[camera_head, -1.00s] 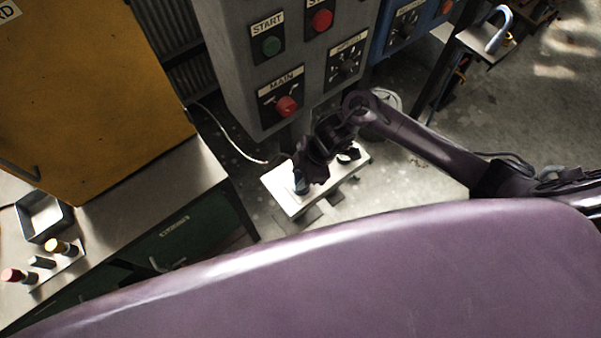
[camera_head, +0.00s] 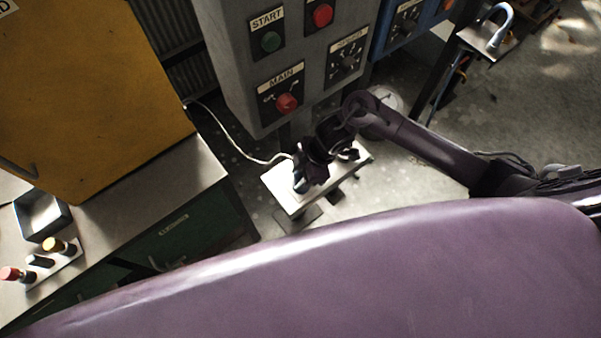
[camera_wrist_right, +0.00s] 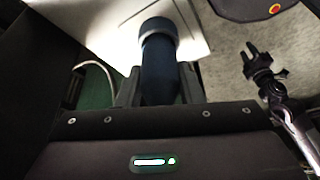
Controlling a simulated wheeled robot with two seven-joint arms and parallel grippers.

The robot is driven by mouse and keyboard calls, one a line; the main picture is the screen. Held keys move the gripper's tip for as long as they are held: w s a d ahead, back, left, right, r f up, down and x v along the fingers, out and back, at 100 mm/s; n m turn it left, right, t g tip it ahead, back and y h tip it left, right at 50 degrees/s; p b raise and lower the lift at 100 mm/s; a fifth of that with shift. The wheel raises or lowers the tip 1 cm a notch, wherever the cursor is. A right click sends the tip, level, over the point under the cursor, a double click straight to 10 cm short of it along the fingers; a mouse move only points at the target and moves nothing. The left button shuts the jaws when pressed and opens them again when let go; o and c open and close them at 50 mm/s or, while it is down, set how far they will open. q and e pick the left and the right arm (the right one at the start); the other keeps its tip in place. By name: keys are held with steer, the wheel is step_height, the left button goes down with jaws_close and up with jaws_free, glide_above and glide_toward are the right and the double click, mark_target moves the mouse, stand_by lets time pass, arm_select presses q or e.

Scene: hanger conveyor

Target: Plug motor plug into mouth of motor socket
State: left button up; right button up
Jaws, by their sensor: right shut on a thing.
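My right gripper (camera_head: 306,181) is low over a pale plate (camera_head: 285,198) below the grey control box. In the right wrist view its fingers (camera_wrist_right: 160,92) are shut around a dark blue cylindrical plug (camera_wrist_right: 160,72). A grey-blue ring (camera_wrist_right: 158,30) surrounds the plug's far end, over the pale plate. I cannot tell whether this ring is the plug's own collar or the socket mouth, nor how deep the plug sits. In the head view the gripper hides most of the plug.
A dark part (camera_head: 350,154) is at the plate's right end. A bench with a yellow cabinet (camera_head: 90,95) stands left. Open floor (camera_head: 420,185) lies right.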

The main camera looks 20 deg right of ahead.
steer(key=shift+f+b, duration=0.3)
steer(key=shift+f, duration=0.25)
stand_by(0.7)
steer(key=o, duration=0.7)
steer(key=o, duration=0.5)
steer(key=shift+o, duration=0.2)
steer(key=v, duration=0.7)
steer(key=shift+r, duration=0.4)
steer(key=shift+d, duration=0.1)
